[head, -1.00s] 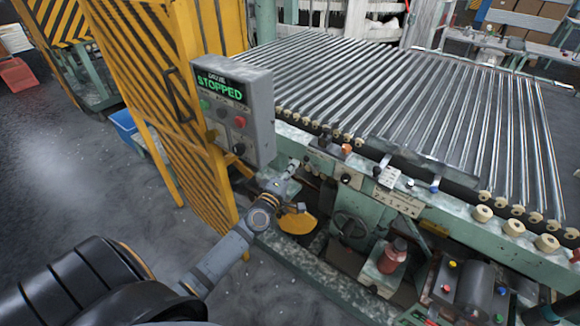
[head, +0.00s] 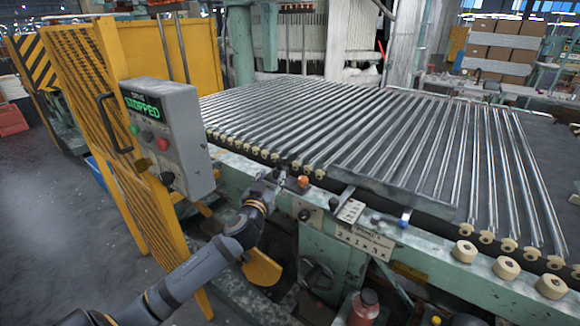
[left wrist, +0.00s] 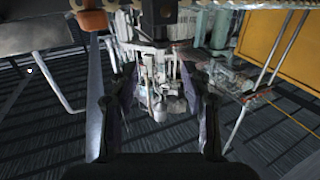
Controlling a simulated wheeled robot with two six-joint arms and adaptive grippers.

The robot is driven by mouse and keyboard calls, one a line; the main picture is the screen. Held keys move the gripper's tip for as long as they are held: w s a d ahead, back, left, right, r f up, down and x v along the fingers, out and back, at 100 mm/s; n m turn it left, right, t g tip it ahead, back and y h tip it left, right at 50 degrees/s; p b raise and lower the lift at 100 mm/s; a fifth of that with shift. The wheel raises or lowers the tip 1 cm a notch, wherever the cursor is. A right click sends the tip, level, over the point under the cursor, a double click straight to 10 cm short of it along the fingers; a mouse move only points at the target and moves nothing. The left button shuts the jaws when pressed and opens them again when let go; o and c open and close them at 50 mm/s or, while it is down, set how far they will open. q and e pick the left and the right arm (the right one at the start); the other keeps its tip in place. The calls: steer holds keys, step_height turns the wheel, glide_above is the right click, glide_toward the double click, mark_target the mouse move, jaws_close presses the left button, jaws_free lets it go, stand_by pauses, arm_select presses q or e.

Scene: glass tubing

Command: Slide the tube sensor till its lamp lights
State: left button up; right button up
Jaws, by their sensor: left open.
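The tube sensor appears to be a small black block on the green front rail, beside an orange knob (head: 303,181); my gripper partly hides it in the head view. In the left wrist view a dark block (left wrist: 160,12) hangs at the top, between the lines of my fingers, with an orange part (left wrist: 90,18) to its left. My left gripper (head: 268,181) is open and close to the block; I cannot tell whether it touches. I cannot make out a lit lamp. Rows of glass tubes (head: 360,130) lie behind the rail. My right gripper is not in view.
A grey control box (head: 172,130) reading STOPPED stands left of my left gripper, against a yellow guard (head: 85,90). Cream rollers (head: 465,251) line the front right.

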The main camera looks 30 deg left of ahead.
mark_target(279, 162)
arm_select(q)
steer(key=p+x, duration=0.2)
steer(key=x, duration=0.8)
steer(key=shift+w+a, duration=0.15)
steer(key=shift+w, duration=0.05)
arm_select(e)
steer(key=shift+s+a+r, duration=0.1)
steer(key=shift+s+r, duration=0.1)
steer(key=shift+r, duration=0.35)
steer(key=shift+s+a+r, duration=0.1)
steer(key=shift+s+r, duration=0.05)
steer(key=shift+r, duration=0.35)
arm_select(q)
steer(key=shift+f, duration=0.1)
jaws_close()
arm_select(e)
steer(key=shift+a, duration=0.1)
